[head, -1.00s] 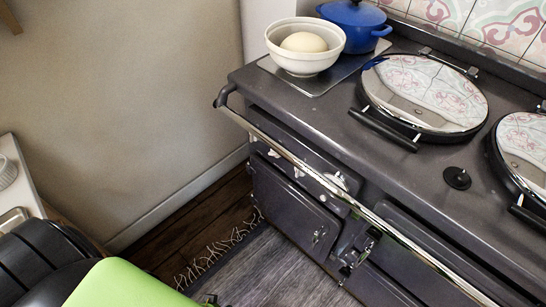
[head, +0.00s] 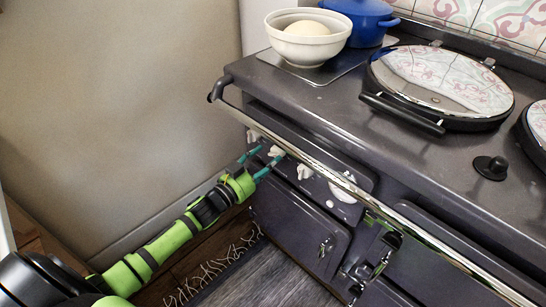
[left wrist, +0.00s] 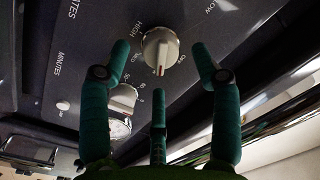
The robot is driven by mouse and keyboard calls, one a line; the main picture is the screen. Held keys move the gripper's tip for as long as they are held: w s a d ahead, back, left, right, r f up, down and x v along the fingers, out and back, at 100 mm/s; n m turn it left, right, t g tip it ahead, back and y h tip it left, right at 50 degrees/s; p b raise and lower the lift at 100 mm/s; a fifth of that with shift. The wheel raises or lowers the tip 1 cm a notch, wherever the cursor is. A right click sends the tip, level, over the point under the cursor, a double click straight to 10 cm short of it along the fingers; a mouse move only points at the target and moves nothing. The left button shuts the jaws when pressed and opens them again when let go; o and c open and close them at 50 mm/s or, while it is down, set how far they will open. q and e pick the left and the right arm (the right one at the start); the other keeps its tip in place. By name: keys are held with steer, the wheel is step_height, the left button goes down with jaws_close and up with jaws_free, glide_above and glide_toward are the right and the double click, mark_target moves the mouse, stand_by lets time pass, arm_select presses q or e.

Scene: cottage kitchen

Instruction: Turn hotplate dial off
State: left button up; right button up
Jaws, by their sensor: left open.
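The stove's front panel carries several pale dials. In the head view, a dial (head: 275,151) shows just beyond my fingertips. My left gripper (head: 262,160) reaches up from the lower left, under the chrome rail. In the left wrist view its teal fingers (left wrist: 161,58) are spread, one on each side of the dial and one below. Contact with the dial is not clear. My right gripper is out of view.
The chrome rail (head: 320,172) runs across the stove front, close above the panel. A white bowl (head: 308,47) and a blue pot (head: 362,22) stand on the stove top. A fringed rug (head: 265,275) lies below.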

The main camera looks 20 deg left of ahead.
mark_target(273, 154)
arm_select(q)
steer(key=shift+x, duration=1.7)
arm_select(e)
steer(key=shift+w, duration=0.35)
arm_select(q)
steer(key=shift+s, duration=0.1)
steer(key=c, duration=1.1)
steer(key=shift+c, duration=0.2)
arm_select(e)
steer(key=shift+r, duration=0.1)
